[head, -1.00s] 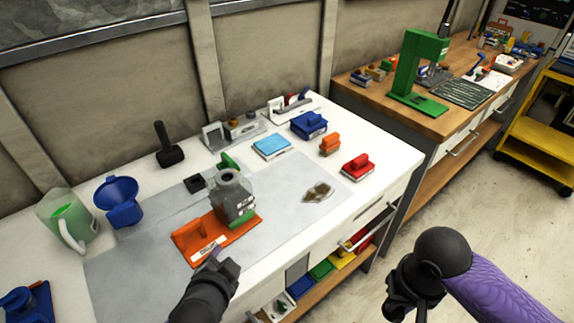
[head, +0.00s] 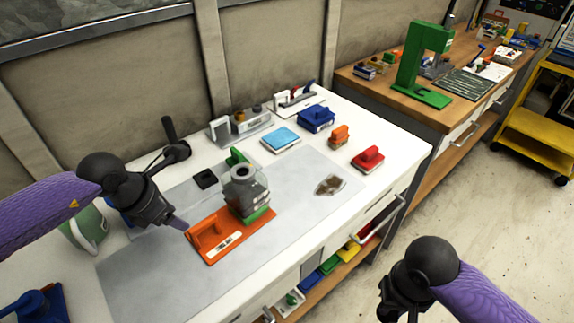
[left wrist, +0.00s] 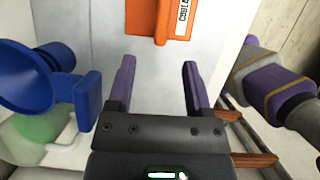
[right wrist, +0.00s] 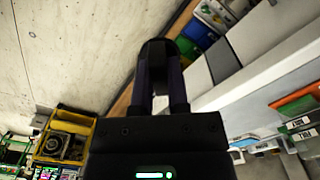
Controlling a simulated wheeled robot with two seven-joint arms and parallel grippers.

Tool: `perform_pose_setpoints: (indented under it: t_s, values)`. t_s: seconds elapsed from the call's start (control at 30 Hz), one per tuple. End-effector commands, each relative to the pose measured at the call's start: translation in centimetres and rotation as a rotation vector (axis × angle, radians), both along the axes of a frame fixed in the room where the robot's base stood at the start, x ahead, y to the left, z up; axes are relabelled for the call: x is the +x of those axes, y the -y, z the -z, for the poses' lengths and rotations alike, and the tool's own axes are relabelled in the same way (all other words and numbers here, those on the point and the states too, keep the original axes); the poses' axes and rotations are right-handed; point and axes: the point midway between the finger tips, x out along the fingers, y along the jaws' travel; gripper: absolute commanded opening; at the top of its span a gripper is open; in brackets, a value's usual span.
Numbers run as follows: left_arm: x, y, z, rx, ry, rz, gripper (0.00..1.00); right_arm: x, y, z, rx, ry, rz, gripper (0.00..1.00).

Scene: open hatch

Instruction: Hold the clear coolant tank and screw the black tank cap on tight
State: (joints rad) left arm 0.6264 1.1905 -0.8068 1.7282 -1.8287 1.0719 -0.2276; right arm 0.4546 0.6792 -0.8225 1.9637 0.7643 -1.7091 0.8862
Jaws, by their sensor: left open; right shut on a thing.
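The clear coolant tank (head: 243,188) stands upright on a green base at the right end of an orange holder (head: 215,243), its neck open at the top. My left gripper (head: 183,223) is open and empty, left of the holder and apart from the tank. In the left wrist view its two purple fingers (left wrist: 157,80) are spread, with the orange holder (left wrist: 165,22) ahead. My right gripper (head: 384,303) is off the bench's front edge. In the right wrist view its fingers (right wrist: 160,95) are shut on a black piece (right wrist: 157,52), seemingly the black tank cap.
A small black block (head: 205,179) lies behind the tank. Blue, orange and red (head: 368,158) items sit at the right. The mat right of the tank is mostly clear.

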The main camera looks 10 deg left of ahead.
Motion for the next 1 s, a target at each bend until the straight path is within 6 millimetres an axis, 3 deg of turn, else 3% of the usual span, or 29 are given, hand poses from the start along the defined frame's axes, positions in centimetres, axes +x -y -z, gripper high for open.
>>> perform_pose_setpoints:
  t_s: [0.03, 0.1, 0.43, 0.6, 0.9, 1.0]
  values:
    - [0.3, 0.3, 1.7, -0.004, -0.001, 0.002, 0.65, 0.0, 0.0, 1.7, 0.0, -0.005, 0.0, 0.0]
    - [0.8, 0.7, 3.3, -0.004, -0.002, 0.001, 0.65, -0.1, 0.0, 3.1, 0.0, -0.009, 0.0, 0.0]
    - [2.7, 2.1, 8.9, -0.007, -0.002, 0.0, 0.65, -0.2, 0.0, 8.7, 0.0, -0.027, 0.0, 0.0]
    - [3.2, 2.5, 9.9, -0.006, -0.001, 0.0, 0.65, -0.3, 0.0, 9.7, 0.0, -0.031, 0.0, 0.0]
    - [3.3, 2.5, 9.8, -0.006, 0.001, 0.0, 0.65, -0.3, 0.0, 9.6, 0.0, -0.03, 0.0, 0.0]
    - [3.3, 2.5, 9.8, -0.006, 0.001, 0.0, 0.44, -0.3, 0.0, 9.6, 0.0, -0.03, 0.0, 0.0]
